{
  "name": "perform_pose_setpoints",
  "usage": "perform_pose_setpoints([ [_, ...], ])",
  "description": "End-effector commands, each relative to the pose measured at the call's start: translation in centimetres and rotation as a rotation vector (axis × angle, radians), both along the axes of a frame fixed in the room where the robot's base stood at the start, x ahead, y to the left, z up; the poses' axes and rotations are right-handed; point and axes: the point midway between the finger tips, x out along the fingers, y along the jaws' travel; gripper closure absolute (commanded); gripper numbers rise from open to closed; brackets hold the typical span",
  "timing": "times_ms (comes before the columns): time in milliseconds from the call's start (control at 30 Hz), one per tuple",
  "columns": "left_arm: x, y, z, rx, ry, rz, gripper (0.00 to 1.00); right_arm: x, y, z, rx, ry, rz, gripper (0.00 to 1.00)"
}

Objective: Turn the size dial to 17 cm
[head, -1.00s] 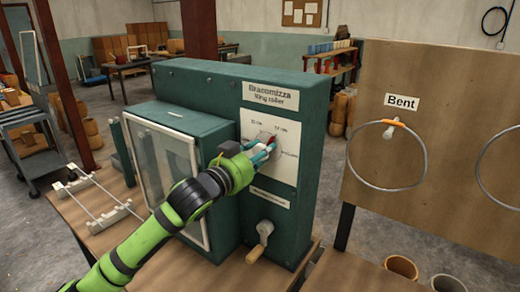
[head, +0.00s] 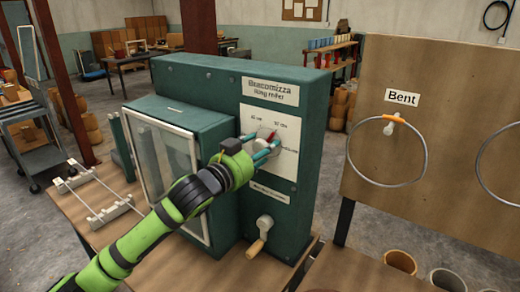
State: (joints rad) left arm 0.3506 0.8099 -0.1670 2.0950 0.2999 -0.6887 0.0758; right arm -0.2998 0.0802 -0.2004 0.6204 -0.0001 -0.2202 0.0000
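The size dial (head: 266,134) is a pale knob with a red pointer on the white scale plate (head: 288,165) of the green ring roller. The red pointer points up towards the upper-right label. The labels are small and blurred; the two upper ones end in "cm", but I cannot read their numbers surely. My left gripper (head: 260,147) is in front of the dial, with its teal fingers spread to either side of it. It looks open; whether a finger touches the dial I cannot tell. The gripper hides the lower left of the plate. My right gripper is out of view.
A crank with a wooden handle (head: 256,248) sits below the dial. A glazed box (head: 168,170) juts out left of the plate, under my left arm. A "Bent" board (head: 440,110) with hanging rings stands at right. Pots (head: 400,262) stand at the lower right.

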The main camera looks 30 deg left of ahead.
Motion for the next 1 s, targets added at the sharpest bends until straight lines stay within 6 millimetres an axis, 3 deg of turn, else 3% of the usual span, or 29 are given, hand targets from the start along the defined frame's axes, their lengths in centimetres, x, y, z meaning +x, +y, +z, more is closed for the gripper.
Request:
perform_pose_setpoints([
  [267,-0.9,0.2,0.1,0.002,-0.003,0.001,0.37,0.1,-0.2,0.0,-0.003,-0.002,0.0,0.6],
  [700,-7.7,1.1,0.0,0.0,0.001,0.0,0.37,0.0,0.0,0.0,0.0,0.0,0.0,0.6],
  [1000,-10.9,1.6,0.0,-0.003,0.002,0.0,0.37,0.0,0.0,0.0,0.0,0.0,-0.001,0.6],
])
